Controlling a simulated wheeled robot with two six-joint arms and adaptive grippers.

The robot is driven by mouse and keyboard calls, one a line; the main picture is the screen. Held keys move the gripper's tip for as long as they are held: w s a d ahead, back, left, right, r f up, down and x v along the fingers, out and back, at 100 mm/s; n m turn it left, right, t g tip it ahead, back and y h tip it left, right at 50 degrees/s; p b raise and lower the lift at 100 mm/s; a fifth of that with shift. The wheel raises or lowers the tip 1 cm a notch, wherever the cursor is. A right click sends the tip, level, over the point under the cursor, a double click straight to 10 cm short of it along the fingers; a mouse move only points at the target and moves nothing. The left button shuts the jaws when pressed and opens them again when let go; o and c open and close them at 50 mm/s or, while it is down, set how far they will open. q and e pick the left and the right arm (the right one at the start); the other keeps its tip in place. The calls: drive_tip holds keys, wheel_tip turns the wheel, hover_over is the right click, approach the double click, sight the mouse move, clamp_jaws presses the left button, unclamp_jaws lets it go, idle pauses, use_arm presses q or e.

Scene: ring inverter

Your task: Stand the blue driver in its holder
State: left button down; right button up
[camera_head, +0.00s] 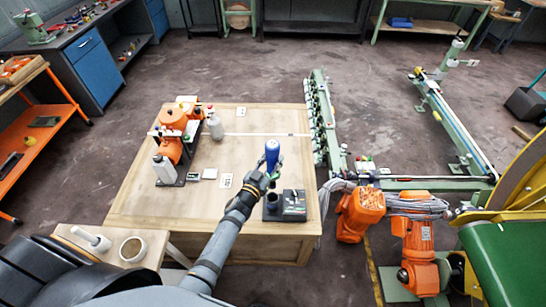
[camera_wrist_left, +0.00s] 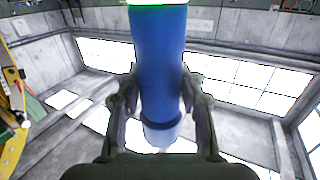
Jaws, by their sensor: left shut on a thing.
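The blue driver (camera_head: 272,150) stands roughly upright in my left gripper (camera_head: 268,172), near the table's right side. In the left wrist view the driver (camera_wrist_left: 158,60) passes between the two fingers of the gripper (camera_wrist_left: 160,85), which are shut on it. The dark holder (camera_head: 294,207) sits on the table just below and to the right of the gripper. A round dark socket (camera_head: 271,201) is at its left side. The driver's lower part is hidden by the gripper, so I cannot tell its exact height above the holder. My right gripper is not in view.
Orange equipment (camera_head: 172,120) and a grey-white bottle (camera_head: 215,127) stand on the wooden table (camera_head: 135,205) at left. A white card (camera_head: 225,181) lies mid-table. An orange robot arm (camera_head: 360,210) and green rails (camera_head: 322,120) stand beyond the table's right edge. The front left tabletop is clear.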

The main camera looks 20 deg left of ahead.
sight(273, 184)
use_arm(q)
drive_tip(key=f+b, duration=0.1)
drive_tip(key=f, duration=0.1)
drive_tip(key=s+f+b, duration=0.1)
drive_tip(key=f, duration=0.1)
drive_tip(key=shift+b, duration=0.35)
drive_tip(key=f+b, duration=0.2)
drive_tip(key=f, duration=0.1)
drive_tip(key=f+b, duration=0.6)
drive_tip(key=f, duration=0.1)
drive_tip(key=shift+w+f, duration=0.1)
drive_tip(key=shift+w, duration=0.15)
drive_tip(key=shift+f+b, duration=0.8)
drive_tip(key=shift+b, duration=0.1)
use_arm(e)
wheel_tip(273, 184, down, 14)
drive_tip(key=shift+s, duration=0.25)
use_arm(q)
drive_tip(key=shift+f, duration=0.2)
drive_tip(key=c, duration=0.8)
unclamp_jaws()
drive_tip(key=shift+s, duration=0.1)
drive_tip(key=shift+o, duration=0.2)
drive_tip(key=shift+f, duration=0.25)
drive_tip(key=s+a, duration=0.2)
drive_tip(key=s, duration=0.9)
drive_tip(key=shift+s+r, duration=0.3)
drive_tip(key=shift+s, duration=0.1)
